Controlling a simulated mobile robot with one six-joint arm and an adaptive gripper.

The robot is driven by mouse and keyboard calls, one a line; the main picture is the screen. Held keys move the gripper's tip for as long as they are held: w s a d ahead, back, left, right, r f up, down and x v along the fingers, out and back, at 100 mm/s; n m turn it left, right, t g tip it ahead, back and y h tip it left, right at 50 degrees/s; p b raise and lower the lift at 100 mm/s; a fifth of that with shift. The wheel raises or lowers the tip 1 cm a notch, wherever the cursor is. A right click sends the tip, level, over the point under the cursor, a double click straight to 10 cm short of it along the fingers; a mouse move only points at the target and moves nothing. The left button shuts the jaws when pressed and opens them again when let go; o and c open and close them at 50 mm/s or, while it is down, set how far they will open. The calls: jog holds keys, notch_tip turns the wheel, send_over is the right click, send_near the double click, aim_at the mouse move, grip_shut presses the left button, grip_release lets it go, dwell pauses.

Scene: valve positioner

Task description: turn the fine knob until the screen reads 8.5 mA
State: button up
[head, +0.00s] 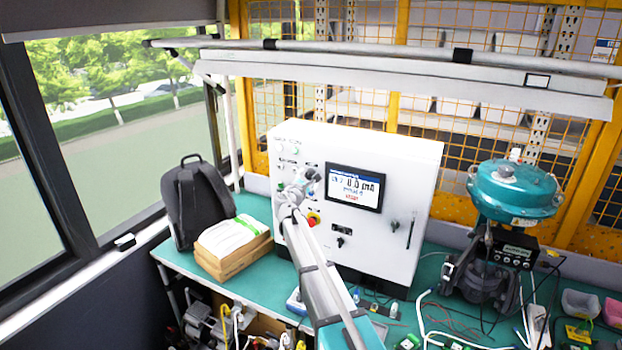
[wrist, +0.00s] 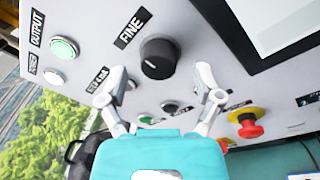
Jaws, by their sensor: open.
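The fine knob (wrist: 158,58) is a round black knob on the white control box (head: 400,165), beside the FINE label (wrist: 132,28). My gripper (wrist: 160,84) is open, with its pale fingertips spread to either side of the knob in the wrist view. The knob appears slightly above the line between the tips, and I see no contact. In the head view my gripper (head: 304,186) is in front of the box face, left of the screen, and I cannot make out the knob there. The screen (head: 355,187) is lit, but its mA figure is partly covered and not clearly legible.
A red emergency button on a yellow base (wrist: 246,123) is right of my gripper in the wrist view. Green buttons (wrist: 64,47) and smaller knobs are nearby. A backpack (head: 195,200) and cardboard box (head: 232,250) are left; a teal valve actuator (head: 514,190) stands right.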

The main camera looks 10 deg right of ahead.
jog(key=shift+w+d, duration=0.3)
jog(key=shift+w, duration=0.15)
jog(key=c, duration=1.1)
jog(key=shift+c, duration=0.2)
jog(key=shift+m, duration=0.4)
jog(key=shift+m+b, duration=0.4)
jog(key=shift+m, duration=1.3)
